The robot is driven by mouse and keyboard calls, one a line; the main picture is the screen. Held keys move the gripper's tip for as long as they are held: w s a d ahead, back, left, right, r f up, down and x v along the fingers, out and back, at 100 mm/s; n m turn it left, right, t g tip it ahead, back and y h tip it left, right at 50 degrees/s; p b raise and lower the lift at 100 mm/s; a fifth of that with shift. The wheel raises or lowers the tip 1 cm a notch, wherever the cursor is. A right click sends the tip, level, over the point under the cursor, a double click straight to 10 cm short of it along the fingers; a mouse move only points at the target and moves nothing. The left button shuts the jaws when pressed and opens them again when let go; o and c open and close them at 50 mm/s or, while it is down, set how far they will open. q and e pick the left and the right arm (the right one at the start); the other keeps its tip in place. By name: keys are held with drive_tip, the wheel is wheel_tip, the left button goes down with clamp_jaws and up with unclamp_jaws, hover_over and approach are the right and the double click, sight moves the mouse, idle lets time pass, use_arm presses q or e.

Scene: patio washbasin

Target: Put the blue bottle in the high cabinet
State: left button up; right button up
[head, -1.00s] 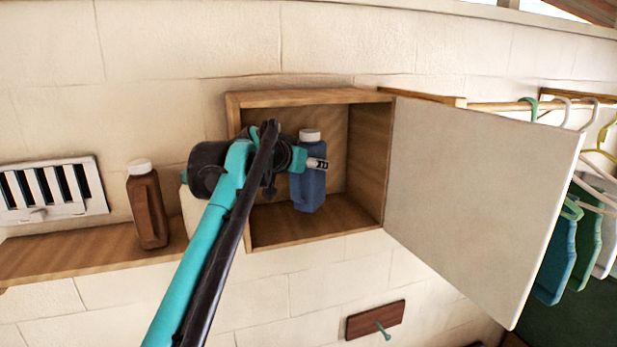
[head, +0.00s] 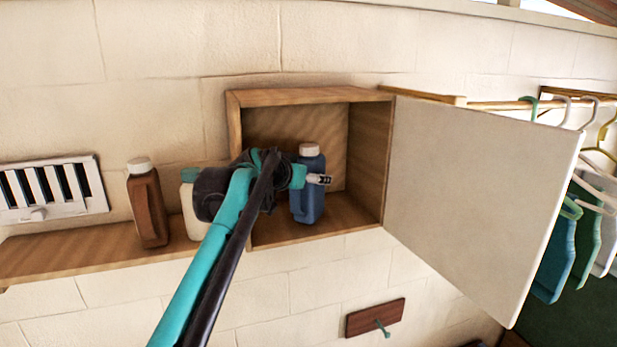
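The blue bottle (head: 308,203) with a white cap is inside the open wooden cabinet (head: 308,95). It is upright, its base low over or on the cabinet floor; I cannot tell whether it touches. My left gripper (head: 314,179) reaches in from the left, with a finger across the front of the bottle's upper body. It appears shut on the bottle; the far finger is hidden behind it. My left arm hides the cabinet's lower left corner. My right gripper is not in view.
The cabinet's pale door (head: 480,200) stands wide open to the right. A shelf (head: 80,255) on the left holds a brown bottle (head: 148,205) and a white bottle (head: 190,215) with a teal cap, partly behind my arm. Several hangers (head: 590,160) hang at the far right.

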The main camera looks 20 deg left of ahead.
use_arm(q)
drive_tip(key=b+v, duration=0.1)
drive_tip(key=v, duration=1.1)
drive_tip(key=shift+r, duration=0.2)
drive_tip(key=s+d+f+g+y, duration=0.1)
drive_tip(key=s+f+g, duration=0.1)
drive_tip(key=s+f, duration=0.6)
drive_tip(key=s+d+f+n+g, duration=0.1)
drive_tip(key=s+f, duration=0.8)
drive_tip(key=f, duration=1)
drive_tip(key=s+d+f+n+g+y, duration=0.1)
drive_tip(key=s+d+f+g, duration=0.2)
drive_tip(key=s+f, duration=0.5)
wheel_tip(320, 180, down, 6)
drive_tip(key=shift+s+r+y, duration=0.2)
drive_tip(key=shift+r+y, duration=0.05)
drive_tip(key=shift+y, duration=0.05)
drive_tip(key=shift+f, duration=0.1)
